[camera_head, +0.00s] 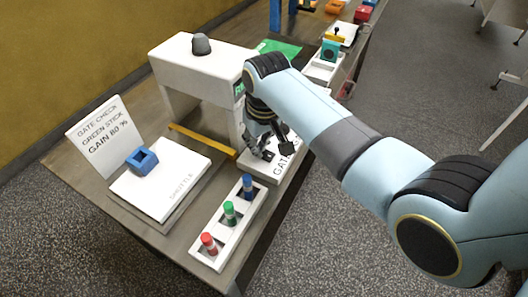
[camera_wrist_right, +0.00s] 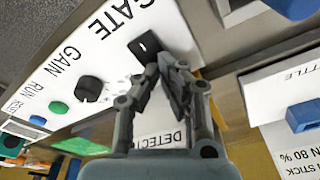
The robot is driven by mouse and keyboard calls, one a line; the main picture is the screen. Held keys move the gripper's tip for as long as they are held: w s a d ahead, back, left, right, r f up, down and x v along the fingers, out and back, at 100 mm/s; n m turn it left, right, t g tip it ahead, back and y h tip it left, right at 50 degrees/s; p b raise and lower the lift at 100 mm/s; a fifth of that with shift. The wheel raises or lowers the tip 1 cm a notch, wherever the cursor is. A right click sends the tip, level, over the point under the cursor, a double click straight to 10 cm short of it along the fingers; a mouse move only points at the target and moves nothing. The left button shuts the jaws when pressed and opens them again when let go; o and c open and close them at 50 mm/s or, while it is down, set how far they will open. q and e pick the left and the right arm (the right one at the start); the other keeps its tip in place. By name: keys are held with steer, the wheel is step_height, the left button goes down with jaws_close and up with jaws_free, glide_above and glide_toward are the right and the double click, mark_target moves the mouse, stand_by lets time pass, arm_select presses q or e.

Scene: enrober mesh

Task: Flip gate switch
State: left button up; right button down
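The white control panel (camera_head: 262,171) stands beside the white machine in the head view. In the right wrist view the panel (camera_wrist_right: 118,62) carries the words GATE and GAIN. The black gate switch (camera_wrist_right: 147,45) sits next to the word GATE. My right gripper (camera_wrist_right: 162,68) has its fingertips together, close to the switch, with nothing seen between them. I cannot tell whether they touch the switch. In the head view my right gripper (camera_head: 266,148) is low over the panel and partly hides it. My left gripper is not in view.
A black gain knob (camera_wrist_right: 89,89) and a green button (camera_wrist_right: 58,107) are on the panel. A white rack (camera_head: 215,245) holds red, green and blue sticks. The shuttle plate (camera_head: 180,190) bears a blue holder (camera_head: 142,160). A sign (camera_head: 100,135) reads GAIN 80 %.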

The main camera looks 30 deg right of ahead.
steer(key=shift+s+f, duration=0.1)
steer(key=shift+f, duration=0.05)
step_height(320, 180, up, 2)
steer(key=p, duration=0.2)
steer(key=shift+d+r+p, duration=0.15)
steer(key=shift+r+p, duration=0.05)
steer(key=shift+p, duration=0.1)
steer(key=shift+r, duration=2.35)
